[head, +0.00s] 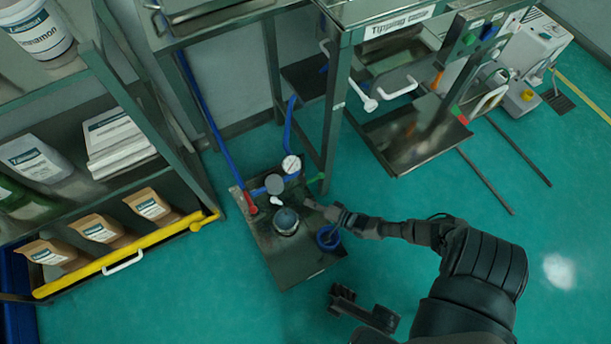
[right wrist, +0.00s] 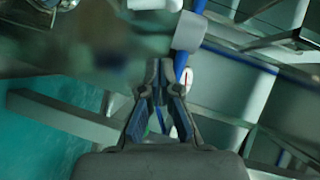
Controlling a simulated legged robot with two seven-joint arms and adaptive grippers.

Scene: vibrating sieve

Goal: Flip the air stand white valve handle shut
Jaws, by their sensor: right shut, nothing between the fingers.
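The air stand (head: 298,265) is a dark metal plate on the floor carrying blue pipework. A small white valve handle (head: 275,201) shows on it, just below a grey disc (head: 274,184) and right of a red handle (head: 249,203). My right gripper (head: 312,204) is shut and empty, to the right of the white handle and apart from it in the head view. In the right wrist view its closed fingertips (right wrist: 160,66) are just below left of a grey round part (right wrist: 188,32). The white handle cannot be made out surely there.
A white gauge (head: 291,165) stands behind the grey disc. A round grey-topped part (head: 286,221) and a blue ring (head: 328,237) are close to my right gripper. A metal frame (head: 340,110) rises behind. A shelf with a yellow bar (head: 125,254) stands left.

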